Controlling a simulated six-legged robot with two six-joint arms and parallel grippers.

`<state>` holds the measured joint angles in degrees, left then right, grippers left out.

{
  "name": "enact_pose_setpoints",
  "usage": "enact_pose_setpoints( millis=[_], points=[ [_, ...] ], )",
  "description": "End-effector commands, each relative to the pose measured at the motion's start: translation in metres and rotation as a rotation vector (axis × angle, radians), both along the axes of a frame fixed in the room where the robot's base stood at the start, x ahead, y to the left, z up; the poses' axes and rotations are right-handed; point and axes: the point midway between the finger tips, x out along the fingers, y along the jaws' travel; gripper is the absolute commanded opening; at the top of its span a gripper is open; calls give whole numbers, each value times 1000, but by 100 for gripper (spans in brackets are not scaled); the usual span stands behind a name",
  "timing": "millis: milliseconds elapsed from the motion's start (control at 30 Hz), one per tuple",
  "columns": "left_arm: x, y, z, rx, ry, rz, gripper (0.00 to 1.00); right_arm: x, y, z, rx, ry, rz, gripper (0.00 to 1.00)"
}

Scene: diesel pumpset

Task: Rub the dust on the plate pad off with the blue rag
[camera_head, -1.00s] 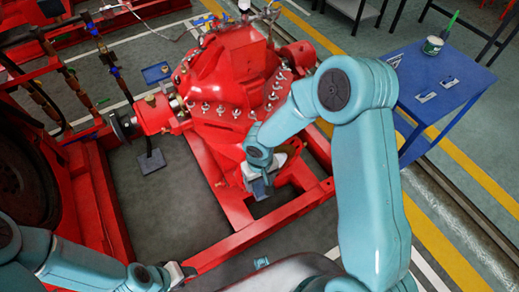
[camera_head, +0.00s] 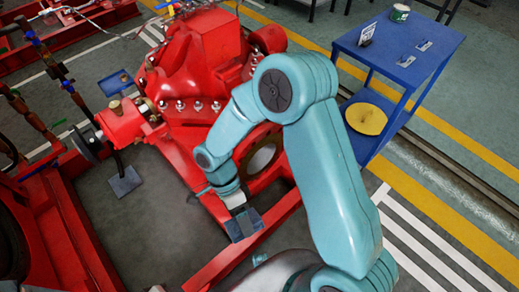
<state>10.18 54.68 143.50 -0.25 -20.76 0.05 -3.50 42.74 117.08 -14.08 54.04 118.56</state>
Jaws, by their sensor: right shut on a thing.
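My right gripper (camera_head: 240,209) reaches down over the red frame in front of the pump. It is shut on a small dark blue-grey thing (camera_head: 242,226), which I take for the blue rag. The rag hangs just below the fingers and lies over a red beam in the picture; I cannot tell whether it touches anything. I cannot make out the plate pad or dust for certain. A grey square plate (camera_head: 125,183) lies on the floor at the left, under a thin dark rod. My left gripper is not in view.
The red pump casing (camera_head: 200,65) with a row of bolts stands behind my right arm. A blue table (camera_head: 395,62) at the upper right bears a tin (camera_head: 399,13) and small plates. A round yellow thing (camera_head: 366,119) rests on its lower shelf.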

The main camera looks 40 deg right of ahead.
Motion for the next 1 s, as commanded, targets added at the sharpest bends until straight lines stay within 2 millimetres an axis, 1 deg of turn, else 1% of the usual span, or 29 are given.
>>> enact_pose_setpoints(
  millis=[33, 100, 167, 200, 300, 433, 533, 567, 667, 700, 767, 800, 867, 900, 1000],
  points=[
    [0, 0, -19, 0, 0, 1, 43, 5, 5, -12, 14, 55, -165, 40],
    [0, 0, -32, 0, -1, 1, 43, 13, 13, -11, 50, 141, -407, 40],
    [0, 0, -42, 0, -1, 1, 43, 23, 18, -11, 99, 211, -611, 40],
    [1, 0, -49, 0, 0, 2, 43, 31, 20, -10, 139, 253, -742, 40],
    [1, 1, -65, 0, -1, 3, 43, 53, 22, -9, 262, 339, -1048, 40],
    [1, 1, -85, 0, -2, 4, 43, 87, 13, -9, 455, 404, -1398, 40],
    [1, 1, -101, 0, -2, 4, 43, 114, -3, -12, 620, 418, -1632, 40],
    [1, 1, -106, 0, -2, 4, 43, 122, -10, -13, 671, 417, -1699, 40],
    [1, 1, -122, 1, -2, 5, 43, 149, -37, -19, 851, 387, -1907, 40],
    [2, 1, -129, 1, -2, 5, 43, 159, -52, -23, 929, 365, -1987, 40],
    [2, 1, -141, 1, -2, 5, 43, 173, -77, -29, 1046, 321, -2105, 40],
    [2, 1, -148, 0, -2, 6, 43, 181, -95, -34, 1124, 283, -2180, 40],
    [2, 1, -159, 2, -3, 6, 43, 190, -125, -42, 1241, 214, -2284, 40],
    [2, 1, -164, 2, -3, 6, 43, 194, -144, -46, 1309, 167, -2340, 40],
    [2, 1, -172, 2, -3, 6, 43, 197, -181, -53, 1433, 62, -2443, 40]
  ],
)
